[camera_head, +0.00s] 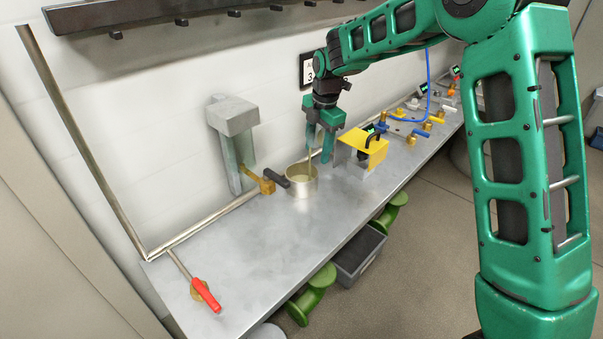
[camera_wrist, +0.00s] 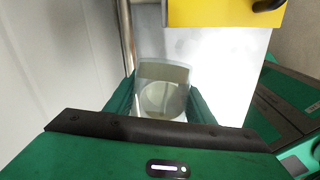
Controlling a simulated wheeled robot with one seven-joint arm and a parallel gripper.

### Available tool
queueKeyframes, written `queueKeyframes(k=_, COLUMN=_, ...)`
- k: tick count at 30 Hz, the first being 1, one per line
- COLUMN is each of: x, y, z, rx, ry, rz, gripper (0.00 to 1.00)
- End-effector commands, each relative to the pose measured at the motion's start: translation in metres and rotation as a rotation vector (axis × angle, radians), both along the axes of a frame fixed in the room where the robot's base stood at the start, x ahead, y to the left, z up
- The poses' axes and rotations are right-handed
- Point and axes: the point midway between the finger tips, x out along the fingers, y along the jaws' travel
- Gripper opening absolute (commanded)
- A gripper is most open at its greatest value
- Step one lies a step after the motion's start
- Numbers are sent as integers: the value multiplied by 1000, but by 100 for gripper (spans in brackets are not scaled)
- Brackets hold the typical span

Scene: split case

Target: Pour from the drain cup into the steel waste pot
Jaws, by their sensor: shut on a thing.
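The steel waste pot (camera_head: 299,189) stands on the steel bench, with a short black handle on its left and a pale yellowish interior. My gripper (camera_head: 319,158) points down just over the pot's right rim. In the wrist view my gripper (camera_wrist: 163,98) is shut on the drain cup (camera_wrist: 164,72), a clear, see-through cup between the green fingers. A pale round shape shows inside or through the cup; I cannot tell whether it is liquid, the cup's bottom or the pot below. The cup is hardly visible in the head view, so its tilt is unclear there.
A yellow-topped box (camera_head: 366,144) with a black handle stands close to the right of the pot. A brass valve (camera_head: 260,182) and grey wall fitting (camera_head: 233,116) are to its left. A red-handled lever (camera_head: 206,296) lies at the front left. Bench between lever and pot is clear.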

Motion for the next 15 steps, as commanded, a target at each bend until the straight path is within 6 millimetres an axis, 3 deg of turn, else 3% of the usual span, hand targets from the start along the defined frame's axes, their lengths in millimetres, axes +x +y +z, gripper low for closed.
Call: queueKeyframes(k=15, x=-5, y=9, z=6, rx=-149, ry=-101, rz=3, gripper=19)
